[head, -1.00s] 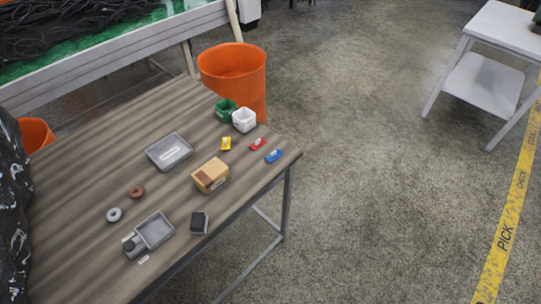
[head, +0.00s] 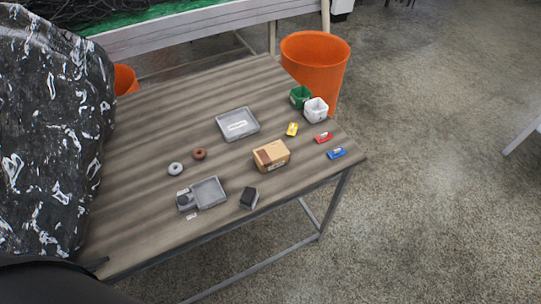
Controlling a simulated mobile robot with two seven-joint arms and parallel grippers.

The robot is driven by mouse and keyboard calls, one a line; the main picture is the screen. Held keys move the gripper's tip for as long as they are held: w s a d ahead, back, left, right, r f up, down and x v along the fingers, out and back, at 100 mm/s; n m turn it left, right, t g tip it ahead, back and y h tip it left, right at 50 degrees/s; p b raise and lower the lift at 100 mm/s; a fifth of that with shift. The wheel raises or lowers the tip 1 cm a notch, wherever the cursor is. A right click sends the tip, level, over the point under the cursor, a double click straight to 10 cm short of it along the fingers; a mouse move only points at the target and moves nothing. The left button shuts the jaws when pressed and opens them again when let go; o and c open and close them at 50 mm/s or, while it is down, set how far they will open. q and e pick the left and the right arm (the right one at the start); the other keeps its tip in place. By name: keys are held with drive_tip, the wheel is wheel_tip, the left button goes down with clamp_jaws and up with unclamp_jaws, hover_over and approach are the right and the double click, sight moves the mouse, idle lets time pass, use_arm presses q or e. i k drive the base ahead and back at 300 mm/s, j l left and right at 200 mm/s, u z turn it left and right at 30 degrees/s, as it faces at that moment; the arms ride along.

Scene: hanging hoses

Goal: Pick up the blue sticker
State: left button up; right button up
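A small blue sticker (head: 336,153) with a pale mark lies on the wooden table (head: 130,185), close to its right corner. A red sticker (head: 323,137) lies just behind it, and a yellow one (head: 292,129) lies further left.
A cardboard box (head: 271,156), a grey tray (head: 237,124), green (head: 300,96) and white (head: 316,110) bins, two rings, a scale-like device (head: 208,192) and a black block (head: 249,198) stand on the table. An orange barrel (head: 316,66) stands behind.

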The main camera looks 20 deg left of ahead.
sight(339, 152)
drive_tip(key=i+l, duration=0.25)
drive_tip(key=l, duration=0.15)
drive_tip(key=i+l+u, duration=0.1)
drive_tip(key=i+l, duration=0.4)
drive_tip(key=l, duration=0.25)
drive_tip(key=i+l+u, duration=0.1)
drive_tip(key=i+l, duration=0.15)
drive_tip(key=l, duration=0.15)
drive_tip(key=i+l, duration=0.25)
drive_tip(key=l, duration=0.2)
drive_tip(key=j+u, duration=0.05)
